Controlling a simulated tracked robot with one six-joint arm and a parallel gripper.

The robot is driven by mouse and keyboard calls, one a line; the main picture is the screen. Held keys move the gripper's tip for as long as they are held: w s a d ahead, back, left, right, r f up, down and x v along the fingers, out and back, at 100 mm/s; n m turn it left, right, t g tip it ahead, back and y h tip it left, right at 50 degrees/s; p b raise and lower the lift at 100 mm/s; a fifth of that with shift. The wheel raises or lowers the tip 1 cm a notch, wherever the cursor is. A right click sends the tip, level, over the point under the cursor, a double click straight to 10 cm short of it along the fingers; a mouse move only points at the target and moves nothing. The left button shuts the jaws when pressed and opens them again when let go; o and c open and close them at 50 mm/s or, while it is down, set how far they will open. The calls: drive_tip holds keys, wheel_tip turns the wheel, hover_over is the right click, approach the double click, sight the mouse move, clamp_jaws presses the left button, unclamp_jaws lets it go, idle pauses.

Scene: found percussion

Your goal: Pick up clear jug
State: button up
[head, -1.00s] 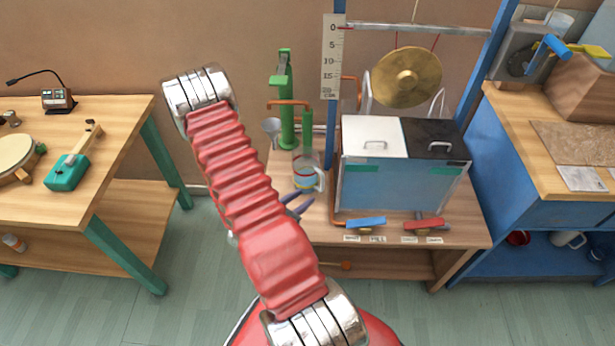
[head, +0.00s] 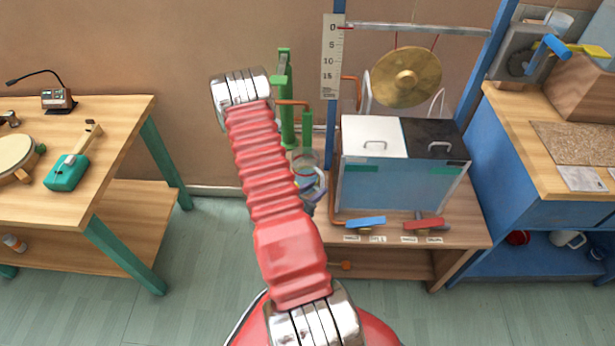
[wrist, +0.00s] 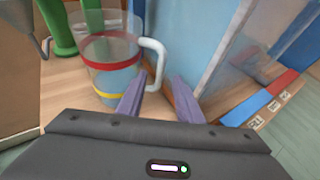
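The clear jug (head: 308,162) stands on the wooden bench behind my arm in the head view, partly hidden. In the wrist view the clear jug (wrist: 108,55) is upright at upper left, with a red band, a yellow band and a pale handle (wrist: 161,62) on its right side. My gripper (wrist: 159,78) has two purple fingers, spread apart. The lower part of the handle shows between the fingertips; I cannot tell whether either finger touches it. In the head view only a little of my gripper (head: 314,190) shows beside the arm.
A green pump (head: 286,110) and a funnel (wrist: 28,25) stand close to the jug. A clear-sided tank (head: 400,185) with white and black lids is just right. Blue (head: 366,222) and red (head: 424,223) levers sit at the bench front. A gong (head: 406,77) hangs above.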

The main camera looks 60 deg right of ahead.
sight(322, 186)
drive_tip(key=x, duration=0.4)
drive_tip(key=shift+s+a+f, duration=0.1)
drive_tip(key=shift+a+f, duration=0.1)
drive_tip(key=shift+f, duration=0.05)
drive_tip(key=shift+d+f, duration=0.2)
drive_tip(key=shift+d, duration=0.45)
drive_tip(key=shift+c, duration=0.5)
clamp_jaws()
idle(0.6)
